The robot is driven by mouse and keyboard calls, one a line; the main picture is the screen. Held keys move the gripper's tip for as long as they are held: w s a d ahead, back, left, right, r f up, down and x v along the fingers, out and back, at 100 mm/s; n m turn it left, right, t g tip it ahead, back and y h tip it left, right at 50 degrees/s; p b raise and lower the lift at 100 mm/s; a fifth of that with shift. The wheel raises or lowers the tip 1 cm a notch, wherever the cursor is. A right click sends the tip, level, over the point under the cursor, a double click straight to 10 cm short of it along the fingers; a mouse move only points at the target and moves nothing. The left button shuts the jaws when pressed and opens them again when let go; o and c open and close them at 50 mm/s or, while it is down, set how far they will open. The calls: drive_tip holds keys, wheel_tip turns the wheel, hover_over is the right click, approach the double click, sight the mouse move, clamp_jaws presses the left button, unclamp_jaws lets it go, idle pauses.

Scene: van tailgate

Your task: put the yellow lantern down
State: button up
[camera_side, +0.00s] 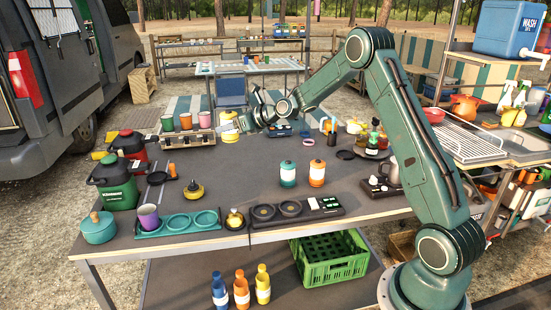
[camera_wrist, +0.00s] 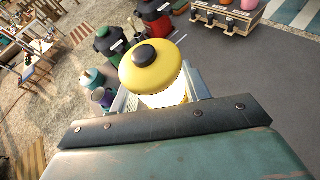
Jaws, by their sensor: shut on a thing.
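The yellow lantern (camera_side: 229,134) has a yellow cap, a pale lit middle and a yellow base.
The table (camera_side: 240,165) is bare around its middle. Teal (camera_side: 287,175) and orange (camera_side: 317,175) canisters stand to the right of that. A dark two-ring panel (camera_side: 295,211) lies at the front edge.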

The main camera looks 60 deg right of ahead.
wheel_tip(320, 180, down, 16)
drive_tip(key=shift+r, duration=0.1)
idle(0.4)
drive_tip(key=shift+f, duration=1.9)
drive_tip(key=shift+f, duration=0.15)
drive_tip(key=o, duration=1.1)
drive_tip(key=shift+c, duration=0.2)
drive_tip(key=shift+r, duration=0.2)
drive_tip(key=shift+v, duration=6)
